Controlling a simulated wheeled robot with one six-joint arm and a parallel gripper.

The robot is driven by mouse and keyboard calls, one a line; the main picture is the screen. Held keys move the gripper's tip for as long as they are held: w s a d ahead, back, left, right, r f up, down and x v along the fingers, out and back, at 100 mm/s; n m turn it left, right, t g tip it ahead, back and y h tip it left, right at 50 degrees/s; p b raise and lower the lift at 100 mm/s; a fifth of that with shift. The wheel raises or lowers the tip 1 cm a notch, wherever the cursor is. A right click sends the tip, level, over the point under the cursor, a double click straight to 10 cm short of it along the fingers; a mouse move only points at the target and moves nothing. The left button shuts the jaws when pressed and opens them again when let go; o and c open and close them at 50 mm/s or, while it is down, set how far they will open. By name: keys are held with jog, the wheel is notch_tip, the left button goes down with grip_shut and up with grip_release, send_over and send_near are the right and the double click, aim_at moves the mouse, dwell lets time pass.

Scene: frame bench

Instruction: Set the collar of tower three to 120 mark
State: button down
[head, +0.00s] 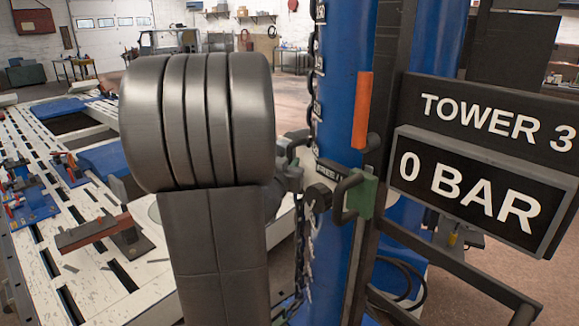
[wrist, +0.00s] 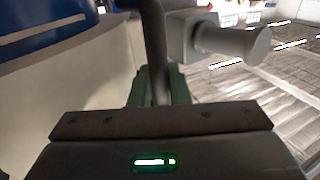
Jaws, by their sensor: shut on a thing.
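Tower three is the blue column (head: 344,60), beside a sign reading TOWER 3 (head: 496,120). A green block (head: 366,198) with a dark loop handle (head: 342,197) sits at the column. In the wrist view a dark bar (wrist: 155,45) stands in front of green (wrist: 178,88). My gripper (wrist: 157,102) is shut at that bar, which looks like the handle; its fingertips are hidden. In the head view my arm covers most of the gripper. A grey fitting (head: 290,172) by the chain may be the collar; I cannot tell. I cannot read the 120 mark.
A display (head: 468,188) reads 0 BAR. A chain (head: 299,240) hangs left of the column. An orange strip (head: 362,110) is above the green block. The slotted white bench (head: 75,215) lies left. A grey cylinder (wrist: 232,42) is near the gripper.

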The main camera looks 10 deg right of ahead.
jog(key=shift+r, duration=0.65)
jog(key=shift+f, duration=0.1)
jog(key=c, duration=1.5)
grip_release()
jog(key=shift+o, duration=0.2)
jog(key=shift+s, duration=0.1)
jog(key=v, duration=1.3)
jog(key=shift+s+a, duration=0.25)
jog(key=shift+w+d, duration=0.1)
